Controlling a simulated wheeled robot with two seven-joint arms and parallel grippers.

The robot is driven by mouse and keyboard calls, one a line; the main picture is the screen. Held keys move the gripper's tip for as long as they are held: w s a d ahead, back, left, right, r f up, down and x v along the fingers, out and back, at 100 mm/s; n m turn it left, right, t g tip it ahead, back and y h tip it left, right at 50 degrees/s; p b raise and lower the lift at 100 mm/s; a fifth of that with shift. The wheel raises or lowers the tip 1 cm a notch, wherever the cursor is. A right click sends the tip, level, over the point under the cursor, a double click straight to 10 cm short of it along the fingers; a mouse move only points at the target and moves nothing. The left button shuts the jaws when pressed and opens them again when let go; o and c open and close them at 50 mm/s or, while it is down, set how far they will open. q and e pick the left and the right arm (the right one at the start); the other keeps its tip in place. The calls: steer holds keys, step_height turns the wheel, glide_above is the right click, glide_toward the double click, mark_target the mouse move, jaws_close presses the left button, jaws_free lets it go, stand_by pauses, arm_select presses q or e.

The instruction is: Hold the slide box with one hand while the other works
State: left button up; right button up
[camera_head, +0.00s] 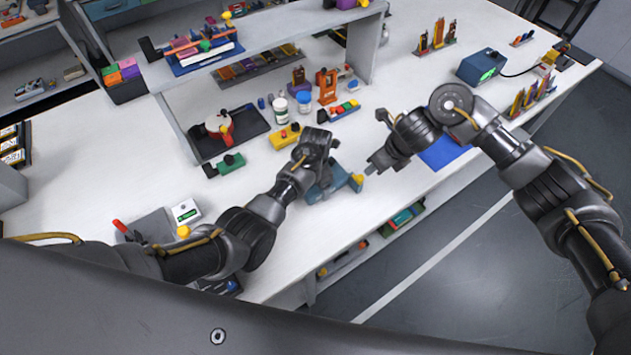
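A blue-grey box (342,183), which looks like the slide box, sits on the white table near its front edge. A small yellow part (357,181) shows at its right end. My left gripper (322,174) points down at the box's left part and overlaps it in view. Its fingertips are too dark and small to tell whether they grip the box. The arms and the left hand hide part of the box.
Behind are white bottles (280,107), an orange holder (326,86) and a yellow block (285,136). A black tray (231,133) and green block (231,163) lie left. A blue mat (444,152) lies right, under my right arm. The shelf unit (275,32) bounds the back.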

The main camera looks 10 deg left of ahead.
arm_select(q)
steer(key=c, duration=0.3)
